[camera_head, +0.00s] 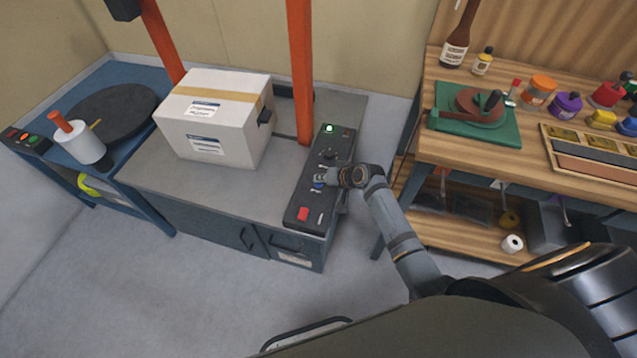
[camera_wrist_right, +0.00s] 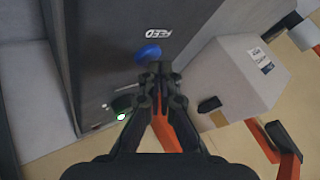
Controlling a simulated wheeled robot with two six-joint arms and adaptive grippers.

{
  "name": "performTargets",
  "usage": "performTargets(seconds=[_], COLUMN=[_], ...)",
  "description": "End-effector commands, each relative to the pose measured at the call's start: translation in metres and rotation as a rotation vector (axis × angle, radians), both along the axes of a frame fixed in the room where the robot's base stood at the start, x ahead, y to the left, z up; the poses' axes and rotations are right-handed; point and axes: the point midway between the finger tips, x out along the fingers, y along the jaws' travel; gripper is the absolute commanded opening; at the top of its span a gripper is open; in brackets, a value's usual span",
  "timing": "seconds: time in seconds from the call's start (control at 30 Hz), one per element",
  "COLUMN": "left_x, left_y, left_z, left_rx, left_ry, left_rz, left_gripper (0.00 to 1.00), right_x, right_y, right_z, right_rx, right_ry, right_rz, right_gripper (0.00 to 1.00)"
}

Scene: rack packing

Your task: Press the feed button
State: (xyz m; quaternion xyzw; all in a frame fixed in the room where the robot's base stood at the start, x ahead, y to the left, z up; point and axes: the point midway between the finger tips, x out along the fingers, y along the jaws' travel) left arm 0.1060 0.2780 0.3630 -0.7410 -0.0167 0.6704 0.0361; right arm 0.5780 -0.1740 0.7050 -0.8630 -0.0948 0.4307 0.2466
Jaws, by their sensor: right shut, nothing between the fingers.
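The feed button is blue and round, on the dark control panel (camera_head: 303,200) at the right side of the grey bench. In the right wrist view the blue button (camera_wrist_right: 148,53) sits beside a white FEED label (camera_wrist_right: 172,31). The button also shows in the head view (camera_head: 318,186), partly covered by my right gripper (camera_head: 326,177). That gripper is shut and empty, its tips close to the button in the right wrist view (camera_wrist_right: 156,70). I cannot tell whether the tips touch it. My left gripper is out of view.
The panel has a lit green lamp (camera_head: 328,128), a black knob (camera_head: 328,153) and a red button (camera_head: 303,214). A white carton (camera_head: 212,125) stands on the bench by orange posts (camera_head: 300,60). A wooden workbench (camera_head: 480,150) is at the right; the floor in front is clear.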

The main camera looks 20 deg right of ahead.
Motion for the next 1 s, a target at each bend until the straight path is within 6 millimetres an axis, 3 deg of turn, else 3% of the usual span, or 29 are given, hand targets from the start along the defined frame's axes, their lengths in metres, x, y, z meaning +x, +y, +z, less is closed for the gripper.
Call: performTargets(seconds=[1.0], left_x=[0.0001], left_y=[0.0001], left_z=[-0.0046], left_rx=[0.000], left_ry=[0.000], left_rz=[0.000], left_gripper=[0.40], right_x=[-0.0003], right_y=[0.0002], right_z=[-0.0090], right_rx=[0.000], right_ry=[0.002], right_rz=[0.001], right_gripper=[0.00])
